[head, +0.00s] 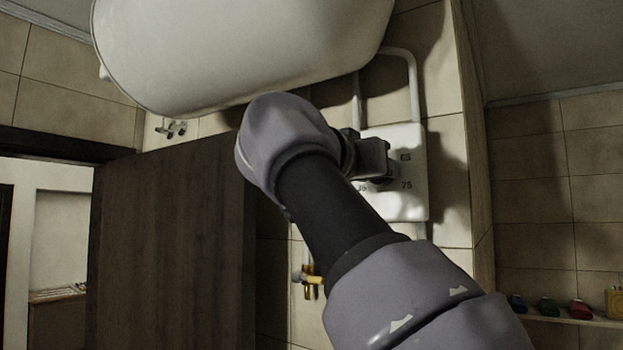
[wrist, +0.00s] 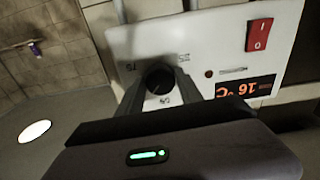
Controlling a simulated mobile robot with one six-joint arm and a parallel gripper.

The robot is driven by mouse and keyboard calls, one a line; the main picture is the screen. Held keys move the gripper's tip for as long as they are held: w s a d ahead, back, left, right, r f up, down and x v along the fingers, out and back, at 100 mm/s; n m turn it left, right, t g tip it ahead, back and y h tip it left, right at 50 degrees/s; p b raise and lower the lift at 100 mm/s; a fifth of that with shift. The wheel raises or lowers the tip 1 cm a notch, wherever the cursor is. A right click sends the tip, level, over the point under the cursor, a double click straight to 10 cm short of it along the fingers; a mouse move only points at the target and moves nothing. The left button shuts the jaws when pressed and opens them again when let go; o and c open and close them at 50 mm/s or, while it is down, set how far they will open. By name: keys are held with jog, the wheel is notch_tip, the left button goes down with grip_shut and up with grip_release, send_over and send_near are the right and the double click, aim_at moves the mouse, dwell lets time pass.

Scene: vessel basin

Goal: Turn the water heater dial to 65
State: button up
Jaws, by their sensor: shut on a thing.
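The water heater's white control panel (head: 412,140) is on the tiled wall, with the marks 65 and 75 readable at its right side in the head view. In the wrist view the panel (wrist: 135,38) appears upside down. The black round dial (wrist: 158,76) sits between the two fingers of my gripper (wrist: 160,90), which is shut on it. Small number marks surround the dial, and its pointer cannot be made out. The display (wrist: 237,89) shows orange digits upside down, seemingly 16 °C. In the head view my gripper (head: 384,170) covers the dial.
The white heater tank (head: 240,45) hangs above the panel, and a white pipe (head: 414,85) runs down to it. A red switch (wrist: 259,34) is on the panel. A dark wooden door (head: 170,250) stands at left. A shelf (head: 570,318) with small items is at lower right.

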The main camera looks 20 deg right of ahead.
jog(key=shift+m+b, duration=0.3)
jog(key=shift+m, duration=1.2)
jog(key=o, duration=1.4)
